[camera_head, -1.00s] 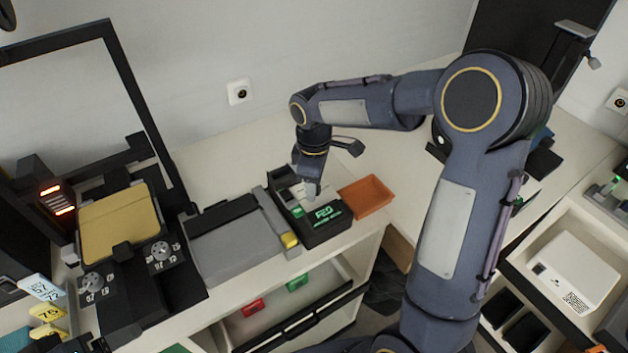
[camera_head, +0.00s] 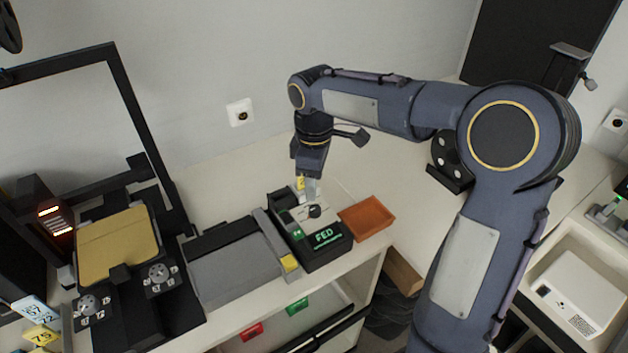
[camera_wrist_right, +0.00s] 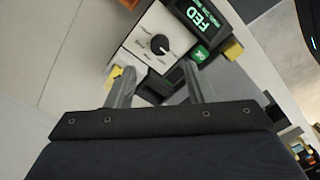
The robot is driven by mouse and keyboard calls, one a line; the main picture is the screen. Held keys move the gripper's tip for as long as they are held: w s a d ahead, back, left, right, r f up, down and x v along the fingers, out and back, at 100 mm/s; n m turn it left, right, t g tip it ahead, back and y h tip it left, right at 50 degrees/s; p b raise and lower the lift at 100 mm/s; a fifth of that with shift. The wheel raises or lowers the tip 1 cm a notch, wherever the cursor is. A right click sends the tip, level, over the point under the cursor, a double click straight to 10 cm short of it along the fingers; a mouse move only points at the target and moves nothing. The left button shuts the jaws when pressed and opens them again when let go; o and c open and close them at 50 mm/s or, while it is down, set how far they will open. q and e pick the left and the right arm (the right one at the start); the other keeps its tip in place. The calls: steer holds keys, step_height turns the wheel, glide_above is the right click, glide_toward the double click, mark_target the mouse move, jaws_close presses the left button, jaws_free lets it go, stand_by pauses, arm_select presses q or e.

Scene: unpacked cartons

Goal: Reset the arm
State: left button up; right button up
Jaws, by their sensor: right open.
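My right arm comes in from the right in the head view and reaches over the counter. My right gripper (camera_head: 311,190) points down just above a black device with a lit green "FED" display (camera_head: 325,237). In the right wrist view its two fingers (camera_wrist_right: 155,88) are apart, with nothing held between them. The device's white panel with a black knob (camera_wrist_right: 160,45) lies just beyond the fingertips. The fingertips partly cover the device in the head view. I cannot tell whether they touch it. My left gripper does not show.
An orange tray (camera_head: 367,217) sits right of the device. A grey flat unit (camera_head: 235,262) sits to its left. Further left is a black machine with a yellow plate (camera_head: 118,245) and tall frame. Below are red (camera_head: 252,331) and green (camera_head: 297,307) items. The counter behind the device is clear.

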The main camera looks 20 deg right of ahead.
steer(key=shift+s, duration=0.1)
steer(key=s+a+m+t+y, duration=0.1)
steer(key=s+m+t+y, duration=0.2)
steer(key=s+m, duration=0.9)
steer(key=s+t, duration=0.2)
steer(key=s, duration=0.8)
steer(key=shift+s+f+m+t+y, duration=0.3)
steer(key=shift+s+f+y, duration=0.05)
steer(key=shift+s+y, duration=0.05)
steer(key=shift+a, duration=0.1)
stand_by(0.7)
